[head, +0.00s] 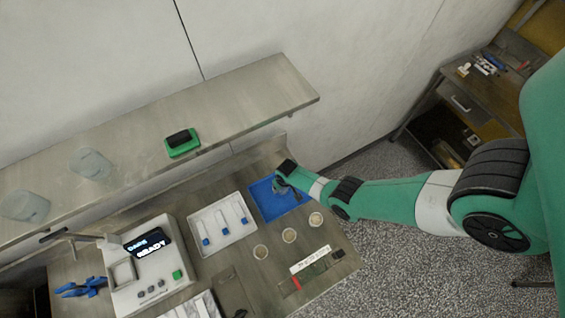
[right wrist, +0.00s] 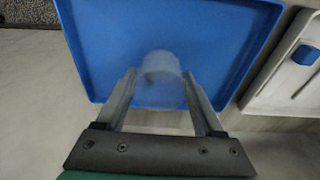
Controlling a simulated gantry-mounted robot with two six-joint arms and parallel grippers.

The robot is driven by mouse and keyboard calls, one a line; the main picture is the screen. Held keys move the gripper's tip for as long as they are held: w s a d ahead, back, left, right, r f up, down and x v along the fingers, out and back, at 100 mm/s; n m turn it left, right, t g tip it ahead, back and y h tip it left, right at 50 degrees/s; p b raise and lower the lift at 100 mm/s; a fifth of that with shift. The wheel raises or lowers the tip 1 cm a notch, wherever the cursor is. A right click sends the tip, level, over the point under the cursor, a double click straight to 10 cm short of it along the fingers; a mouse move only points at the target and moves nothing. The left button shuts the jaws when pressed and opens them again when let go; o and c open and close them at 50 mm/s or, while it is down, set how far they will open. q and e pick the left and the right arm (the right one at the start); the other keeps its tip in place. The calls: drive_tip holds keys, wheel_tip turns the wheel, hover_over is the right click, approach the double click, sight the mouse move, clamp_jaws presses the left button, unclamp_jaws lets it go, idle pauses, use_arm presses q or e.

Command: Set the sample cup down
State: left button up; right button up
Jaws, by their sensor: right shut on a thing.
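My right gripper (head: 281,187) is over the blue tray (head: 265,208) in the head view. In the right wrist view my right gripper (right wrist: 159,92) is shut on a translucent sample cup (right wrist: 162,68), with one finger on each side of it. The cup is in front of the blue tray (right wrist: 215,35), which has a raised rim. I cannot tell whether the cup touches the tray floor. The cup is small and hard to make out in the head view. My left gripper is not in view.
A white tray (head: 225,237) with blue-ended items lies left of the blue tray. A white device with a lit display (head: 147,243) is at left. A shelf (head: 230,105) overhangs behind, holding a green-black block (head: 182,145).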

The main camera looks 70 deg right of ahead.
drive_tip(key=shift+a+f, duration=0.2)
drive_tip(key=shift+f, duration=0.8)
drive_tip(key=shift+r, duration=0.25)
drive_tip(key=shift+f, duration=0.2)
drive_tip(key=o, duration=1.3)
